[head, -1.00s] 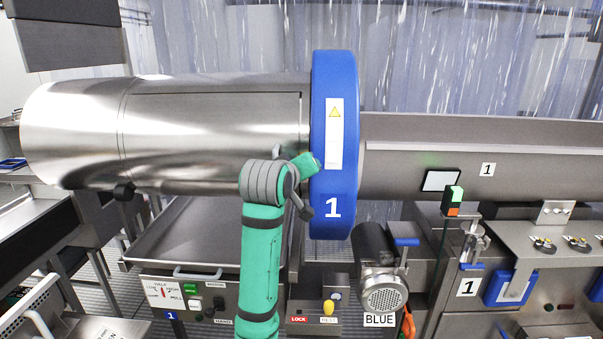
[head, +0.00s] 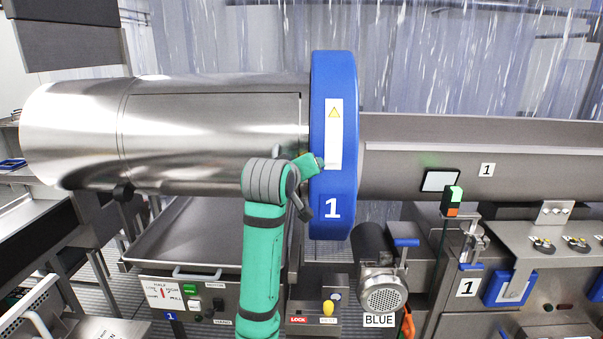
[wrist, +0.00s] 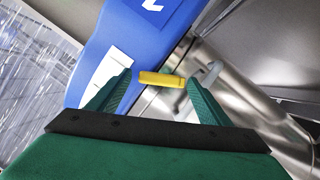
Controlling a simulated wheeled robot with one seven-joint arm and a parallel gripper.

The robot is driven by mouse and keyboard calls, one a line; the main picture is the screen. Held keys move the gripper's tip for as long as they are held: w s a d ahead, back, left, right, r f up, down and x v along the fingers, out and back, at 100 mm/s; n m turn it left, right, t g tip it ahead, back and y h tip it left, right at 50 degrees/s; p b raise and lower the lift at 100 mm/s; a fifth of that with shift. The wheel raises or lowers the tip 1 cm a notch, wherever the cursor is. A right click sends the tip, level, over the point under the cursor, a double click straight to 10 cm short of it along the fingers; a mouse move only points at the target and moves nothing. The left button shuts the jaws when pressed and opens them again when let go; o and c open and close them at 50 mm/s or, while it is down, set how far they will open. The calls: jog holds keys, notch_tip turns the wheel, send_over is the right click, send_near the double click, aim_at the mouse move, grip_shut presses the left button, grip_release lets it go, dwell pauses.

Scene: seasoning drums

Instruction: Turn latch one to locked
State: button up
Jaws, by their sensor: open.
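In the wrist view a yellow bar-shaped grip (wrist: 162,79) lies crosswise between the fingertips of my gripper (wrist: 159,80), in front of the blue drum ring. Whether the fingers touch it is unclear. My gripper is open. Its green fingers stand on either side of the yellow grip. In the head view my arm's green end (head: 311,164) reaches the left edge of the blue ring (head: 333,110) marked 1. The yellow grip is not seen there, so I cannot read the latch's position.
The steel drum (head: 215,130) fills the left, with a steel tray (head: 190,240) below. A yellow knob (head: 328,307) sits on a LOCK/REST plate. A motor (head: 384,290) labelled BLUE stands below right. A screen (head: 440,181) is on the right-hand housing.

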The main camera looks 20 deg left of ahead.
jog(key=a+v, duration=0.1)
jog(key=v, duration=0.9)
jog(key=shift+s+d, duration=0.4)
jog(key=shift+d, duration=0.15)
jog(key=shift+r, duration=0.1)
notch_tip(320, 180, down, 4)
jog(key=d+n+t+y, duration=0.2)
jog(key=t+y, duration=0.1)
jog(key=x, duration=0.9)
jog(key=shift+w+y, duration=0.35)
jog(key=shift+y, duration=0.05)
jog(key=shift+d+r, duration=0.1)
jog(key=shift+d, duration=0.05)
jog(key=c, duration=1)
jog(key=shift+c, duration=0.2)
